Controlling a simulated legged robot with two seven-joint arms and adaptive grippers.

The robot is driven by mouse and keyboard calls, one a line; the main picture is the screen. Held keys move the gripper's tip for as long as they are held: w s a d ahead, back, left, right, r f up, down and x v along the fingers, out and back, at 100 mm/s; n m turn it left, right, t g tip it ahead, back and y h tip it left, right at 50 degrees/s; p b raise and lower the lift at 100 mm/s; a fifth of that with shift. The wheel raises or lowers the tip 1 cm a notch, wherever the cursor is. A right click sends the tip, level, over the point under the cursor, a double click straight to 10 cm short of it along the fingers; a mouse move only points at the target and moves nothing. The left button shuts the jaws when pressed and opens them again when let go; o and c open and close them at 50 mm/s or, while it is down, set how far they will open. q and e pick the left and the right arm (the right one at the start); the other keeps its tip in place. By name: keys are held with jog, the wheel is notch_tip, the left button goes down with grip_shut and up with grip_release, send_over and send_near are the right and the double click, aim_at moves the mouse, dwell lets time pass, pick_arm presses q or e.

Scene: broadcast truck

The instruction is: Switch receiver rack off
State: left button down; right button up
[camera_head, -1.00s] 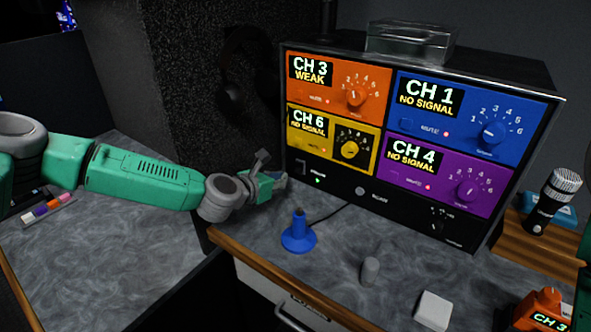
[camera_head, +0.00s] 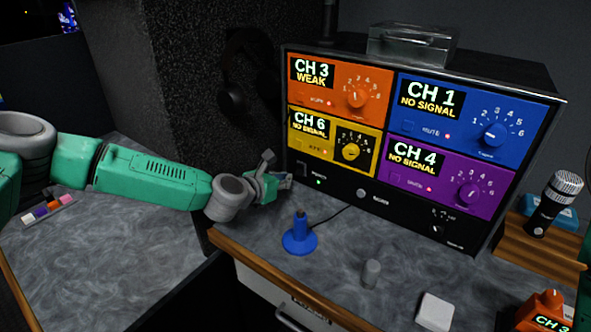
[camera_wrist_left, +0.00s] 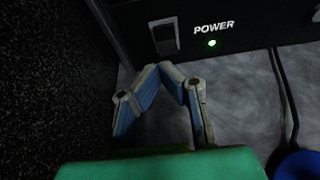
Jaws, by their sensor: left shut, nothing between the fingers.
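The receiver rack (camera_head: 340,188) is a black case with orange, blue, yellow and purple channel panels, all with lit displays. Its power rocker switch (camera_wrist_left: 164,37) is at the lower left of its front, beside the word POWER and a lit green light (camera_wrist_left: 212,43). My left gripper (camera_head: 284,180) is shut and empty, close to the rack's lower left corner. In the left wrist view its fingers (camera_wrist_left: 172,72) are just below the switch; I cannot tell whether they touch the rack. My right gripper is not in view.
A blue cone-shaped stand (camera_head: 299,237) and a grey cylinder (camera_head: 371,273) are on the desk in front of the rack. A white block (camera_head: 434,311), an orange CH 3 unit (camera_head: 543,312) and a microphone (camera_head: 553,203) are at right. A dark speckled panel (camera_head: 200,100) is at left.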

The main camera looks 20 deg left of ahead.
aim_at(297, 175)
pick_arm(q)
jog(key=shift+d+r, duration=0.1)
jog(key=shift+d, duration=0.8)
jog(key=shift+w+a, duration=0.1)
jog(key=shift+a, duration=0.6)
jog(key=shift+w+d+b, duration=0.1)
jog(key=shift+d+b, duration=0.1)
jog(key=shift+b, duration=0.1)
jog(key=shift+w+d, duration=0.25)
jog(key=shift+d, duration=0.3)
jog(key=shift+w+a+f+b, duration=0.25)
jog(key=shift+a+f+b, duration=0.1)
jog(key=shift+a+b, duration=0.15)
jog(key=shift+w+d+b, duration=0.3)
jog(key=shift+d, duration=0.3)
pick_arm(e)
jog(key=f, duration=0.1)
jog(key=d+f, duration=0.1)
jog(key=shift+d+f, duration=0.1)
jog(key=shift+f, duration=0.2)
pick_arm(q)
jog(key=shift+w+a+f, duration=0.2)
jog(key=shift+w, duration=0.05)
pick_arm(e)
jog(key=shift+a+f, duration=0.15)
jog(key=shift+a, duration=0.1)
